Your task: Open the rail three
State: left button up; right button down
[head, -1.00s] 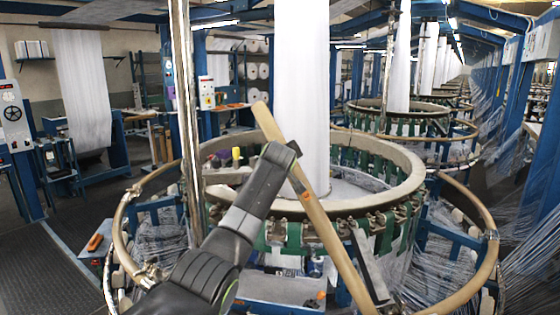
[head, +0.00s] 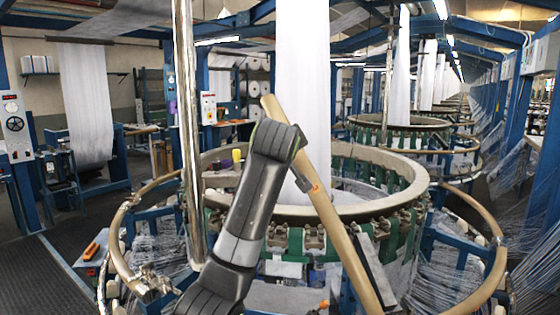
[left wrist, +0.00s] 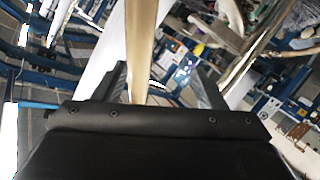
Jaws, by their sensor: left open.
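A tan rail (head: 335,222) stands tilted across the front of the circular loom, its top leaning left. It also shows in the left wrist view (left wrist: 141,45). My left arm comes up from the bottom, and its wrist is at the upper part of this rail. In the left wrist view my left gripper (left wrist: 164,82) is open, with the rail running between its two fingers, nearer the left one. In the head view the fingers are mostly hidden. I cannot tell whether a finger touches the rail. My right gripper is not in view.
The loom's ring (head: 405,192) has green straps below it. Curved outer rails stand at its left (head: 118,222) and right (head: 492,235). A shiny metal post (head: 187,130) rises just left of my arm. A white fabric column (head: 302,80) hangs above the loom. Dark floor is free at the lower left.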

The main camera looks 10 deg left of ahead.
pick_arm(q)
jog(key=b+v, duration=0.1)
jog(key=v, duration=0.2)
jog(key=shift+s, duration=0.2)
